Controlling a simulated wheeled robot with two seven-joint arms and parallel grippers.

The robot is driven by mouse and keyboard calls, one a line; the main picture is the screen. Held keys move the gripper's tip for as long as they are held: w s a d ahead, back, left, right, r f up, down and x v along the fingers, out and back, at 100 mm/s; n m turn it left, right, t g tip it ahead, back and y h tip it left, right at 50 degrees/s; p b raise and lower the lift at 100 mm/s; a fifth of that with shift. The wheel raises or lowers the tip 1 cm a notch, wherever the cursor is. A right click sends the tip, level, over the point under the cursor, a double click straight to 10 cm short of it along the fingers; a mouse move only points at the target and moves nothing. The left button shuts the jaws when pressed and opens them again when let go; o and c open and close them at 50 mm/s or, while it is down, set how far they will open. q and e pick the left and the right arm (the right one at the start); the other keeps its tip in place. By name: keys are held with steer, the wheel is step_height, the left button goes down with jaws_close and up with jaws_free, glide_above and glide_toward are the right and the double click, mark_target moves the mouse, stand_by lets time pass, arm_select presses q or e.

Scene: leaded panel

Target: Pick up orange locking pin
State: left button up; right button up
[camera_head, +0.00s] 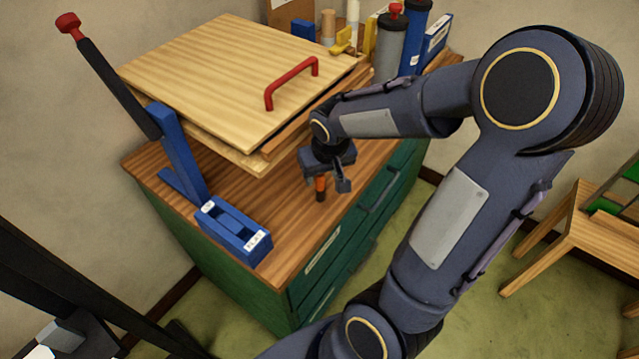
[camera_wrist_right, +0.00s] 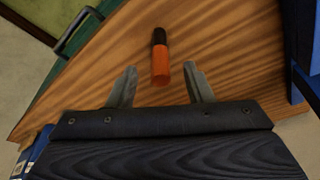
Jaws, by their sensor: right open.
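The orange locking pin (camera_head: 320,185) has an orange body and a dark end. In the head view it shows orange above dark, just under my right gripper (camera_head: 326,179), at the wooden top of the green cabinet.
A wooden panel press (camera_head: 215,75) with a red handle (camera_head: 292,82) stands behind the pin. A blue lever base (camera_head: 235,230) with a dark red-knobbed lever is to the left. Bottles and boxes crowd the cabinet's back right. The cabinet top (camera_head: 285,245) in front is clear.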

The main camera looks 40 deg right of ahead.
mark_target(319, 180)
steer(key=shift+w+d+f, duration=0.15)
steer(key=shift+w, duration=0.35)
steer(key=shift+x, duration=2.35)
jaws_close()
